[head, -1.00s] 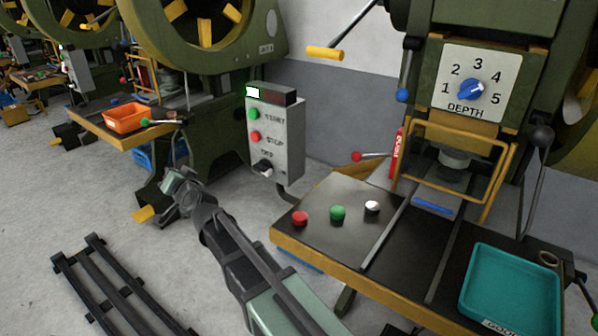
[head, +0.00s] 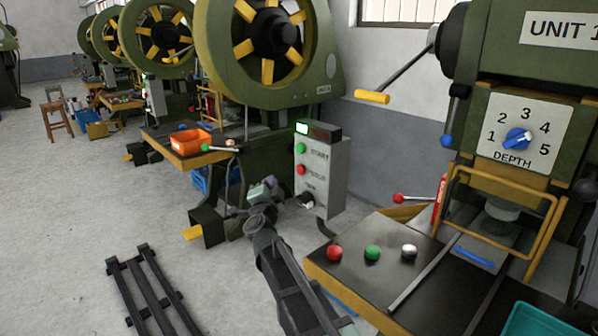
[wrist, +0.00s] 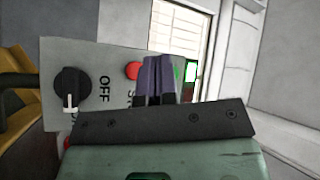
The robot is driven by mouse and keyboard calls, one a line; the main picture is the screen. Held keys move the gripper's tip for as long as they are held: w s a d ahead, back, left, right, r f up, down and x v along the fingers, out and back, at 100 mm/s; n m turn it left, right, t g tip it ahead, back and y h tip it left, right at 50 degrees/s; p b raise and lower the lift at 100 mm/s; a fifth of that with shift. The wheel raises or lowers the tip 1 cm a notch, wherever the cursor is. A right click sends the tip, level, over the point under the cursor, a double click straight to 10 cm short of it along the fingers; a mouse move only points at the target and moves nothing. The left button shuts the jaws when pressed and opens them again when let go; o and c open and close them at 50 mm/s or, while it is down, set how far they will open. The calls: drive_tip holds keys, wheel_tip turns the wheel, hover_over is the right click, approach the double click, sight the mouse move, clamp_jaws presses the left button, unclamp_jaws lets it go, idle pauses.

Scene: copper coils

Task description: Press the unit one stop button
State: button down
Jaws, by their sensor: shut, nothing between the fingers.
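A grey control box (head: 318,175) has a green START button (head: 300,148), a red stop button (head: 300,170) with a partly blurred label, and a black knob (head: 306,201). My gripper (head: 270,184) is just left of the box in the head view. In the wrist view its dark fingers (wrist: 157,80) are shut and empty, pointing toward the box face. I cannot tell whether the fingers touch the box.
The press marked UNIT 1 (head: 563,30) stands at right. An orange bin (head: 191,143) sits on the table behind. A dark rack (head: 152,295) lies on the floor at left.

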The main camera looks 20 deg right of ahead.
drive_tip(key=w+d, duration=0.3)
drive_tip(key=d, duration=0.3)
drive_tip(key=shift+w+d, duration=0.1)
drive_tip(key=shift+d, duration=0.05)
idle(1.8)
drive_tip(key=shift+w+d, duration=0.15)
drive_tip(key=shift+d, duration=0.2)
drive_tip(key=shift+w+d, duration=0.25)
drive_tip(key=shift+d, duration=0.15)
idle(0.7)
drive_tip(key=shift+s+a, duration=0.45)
drive_tip(key=shift+a, duration=0.35)
drive_tip(key=a, duration=0.1)
drive_tip(key=s+a, duration=0.1)
drive_tip(key=a, duration=0.1)
drive_tip(key=s+a, duration=0.1)
drive_tip(key=shift+s+a, duration=0.15)
drive_tip(key=shift+a, duration=0.05)
